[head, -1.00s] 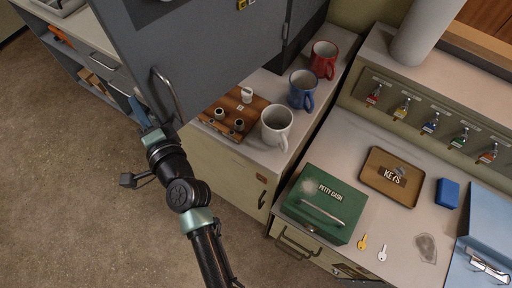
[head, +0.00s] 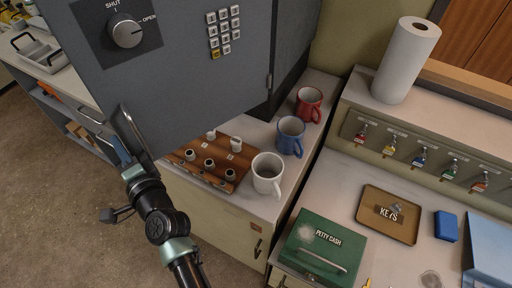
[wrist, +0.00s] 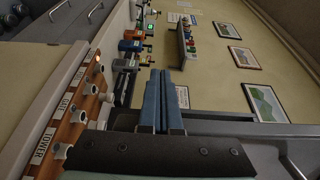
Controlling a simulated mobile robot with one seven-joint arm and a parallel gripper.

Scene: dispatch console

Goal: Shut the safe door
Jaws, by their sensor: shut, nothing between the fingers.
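The grey safe door (head: 180,80) fills the upper left of the head view. It carries a round knob (head: 127,32) marked SHUT and OPEN, and a keypad (head: 223,32). The door stands swung out from the dark safe body (head: 298,50), overhanging the counter. A bar handle (head: 128,128) is near its lower left corner. My gripper (head: 133,170) is just below the handle, at the door's lower left edge; whether it touches is unclear. In the wrist view, the blue fingers (wrist: 165,95) are together and empty.
Below the door, a wooden switch panel (head: 212,163) sits on the counter beside white (head: 267,172), blue (head: 290,136) and red mugs (head: 309,104). A green petty cash box (head: 318,248) and a keys tray (head: 388,214) lie to the right. Open floor (head: 60,210) is at left.

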